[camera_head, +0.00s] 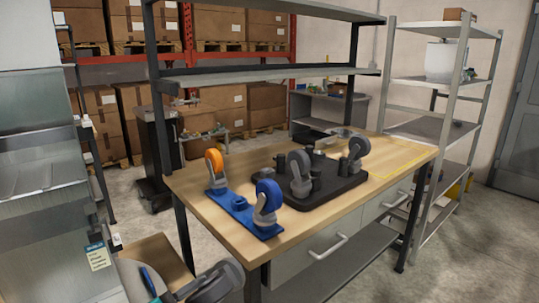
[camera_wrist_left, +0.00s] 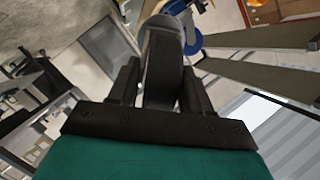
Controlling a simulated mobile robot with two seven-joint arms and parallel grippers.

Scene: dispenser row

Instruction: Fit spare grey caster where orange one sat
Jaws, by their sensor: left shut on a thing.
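My left gripper (camera_head: 192,288) comes in at the bottom of the head view, in front of the workbench. It is shut on a grey caster (camera_head: 226,279). In the left wrist view the caster's dark wheel (camera_wrist_left: 163,62) stands between the two fingers. The orange caster (camera_head: 214,164) stands at the far left end of a blue rack (camera_head: 225,197) on the bench. A blue caster (camera_head: 267,199) stands at the rack's near end, with a low blue post between them. Two other grey casters, left (camera_head: 300,170) and right (camera_head: 358,152), stand on a black tray (camera_head: 328,199). My right gripper is out of view.
The black tray also carries several short dark posts (camera_head: 281,161). The wooden bench top (camera_head: 205,205) is bare around the rack, and a yellow outlined area (camera_head: 400,157) at its right is empty. Shelf boards (camera_head: 265,73) and uprights stand over the bench's back.

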